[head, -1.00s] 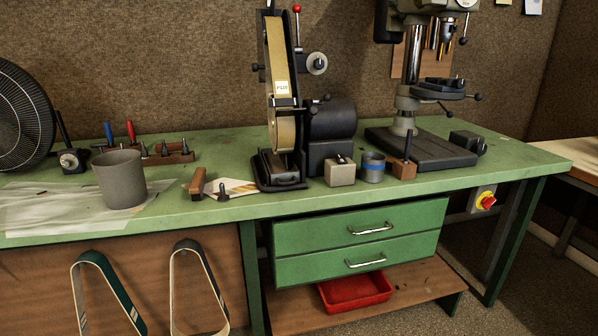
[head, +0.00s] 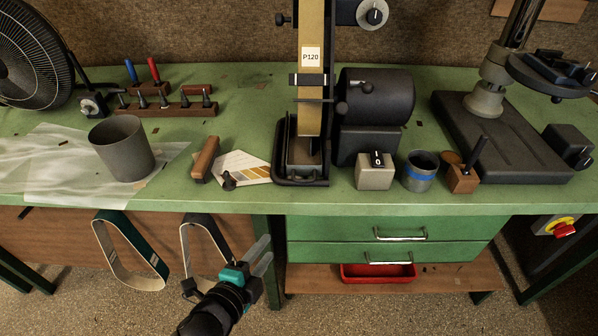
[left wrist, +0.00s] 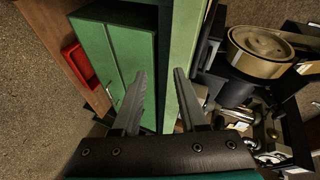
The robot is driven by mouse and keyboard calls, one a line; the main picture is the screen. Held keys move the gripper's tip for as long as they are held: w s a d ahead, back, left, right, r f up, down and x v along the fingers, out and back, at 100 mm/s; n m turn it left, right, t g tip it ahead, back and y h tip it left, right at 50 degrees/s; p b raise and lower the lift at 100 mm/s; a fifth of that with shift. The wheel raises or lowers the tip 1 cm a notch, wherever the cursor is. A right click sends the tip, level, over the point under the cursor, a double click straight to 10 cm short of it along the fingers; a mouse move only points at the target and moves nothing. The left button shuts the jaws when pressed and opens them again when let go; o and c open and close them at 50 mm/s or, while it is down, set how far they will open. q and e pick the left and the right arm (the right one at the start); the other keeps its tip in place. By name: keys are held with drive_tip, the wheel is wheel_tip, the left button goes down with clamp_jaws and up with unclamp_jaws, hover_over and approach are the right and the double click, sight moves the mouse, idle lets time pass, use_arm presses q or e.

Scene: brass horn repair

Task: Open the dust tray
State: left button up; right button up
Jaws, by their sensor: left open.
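The belt grinder (head: 312,80) stands on the green bench, with a dark tray (head: 301,181), apparently the dust tray, at its base near the bench's front edge. The tray sits under the belt, and I cannot tell how far out it is. My left gripper (head: 262,255) is open and empty in front of the bench, below the bench top and left of the green drawers. The tray is above and to the right of it, not touching. In the left wrist view, the open fingers (left wrist: 158,75) point along the bench front, with the grinder on the right. My right gripper is not in view.
Two shut drawers (head: 395,229) with bar handles are under the bench top, above a red bin (head: 378,273). A switch box (head: 375,170), a blue-banded cup (head: 420,171) and a wooden block (head: 206,159) flank the grinder. Sanding belts (head: 130,250) hang at the front.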

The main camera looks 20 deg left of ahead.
use_arm(q)
wheel_tip(320, 180, up, 8)
drive_tip(key=d+r+m+t+p, duration=0.1)
drive_tip(key=m+t, duration=0.1)
drive_tip(key=b, duration=0.1)
approach(303, 182)
drive_tip(key=shift+h, duration=0.4)
drive_tip(key=x, duration=0.8)
drive_tip(key=shift+w+a, duration=0.1)
drive_tip(key=shift+a, duration=0.1)
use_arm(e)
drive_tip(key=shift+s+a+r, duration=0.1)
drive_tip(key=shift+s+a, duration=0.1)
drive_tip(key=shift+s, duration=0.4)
use_arm(q)
clamp_jaws()
drive_tip(key=shift+g, duration=0.3)
